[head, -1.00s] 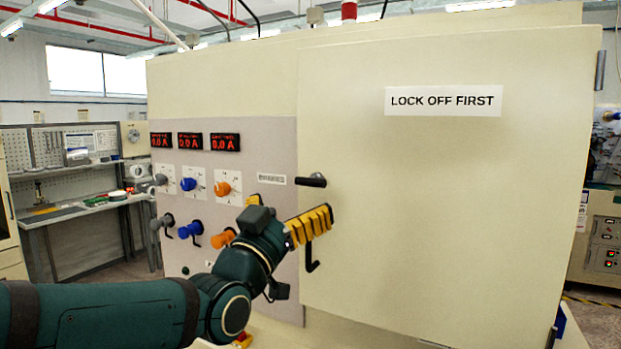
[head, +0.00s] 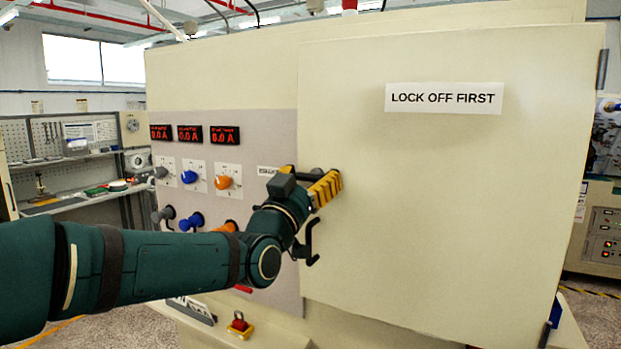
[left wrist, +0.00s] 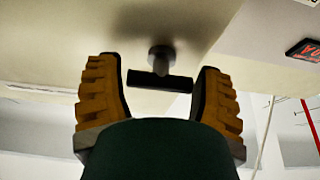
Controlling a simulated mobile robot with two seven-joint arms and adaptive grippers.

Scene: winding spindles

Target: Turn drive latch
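The latch is a black T-shaped bar on a short grey stem, and it shows in the left wrist view (left wrist: 160,80). It lies crosswise between the two yellow fingers of my left gripper (left wrist: 157,72), with a gap on each side. The gripper is open and not closed on the bar. In the head view my left gripper (head: 325,187) is at the left edge of the large cream door (head: 450,200) and hides the latch. My right gripper is in neither view.
Left of the door is a grey panel with blue knobs (head: 190,177), orange knobs (head: 222,182) and red displays (head: 190,133). A sign (head: 444,97) reads LOCK OFF FIRST.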

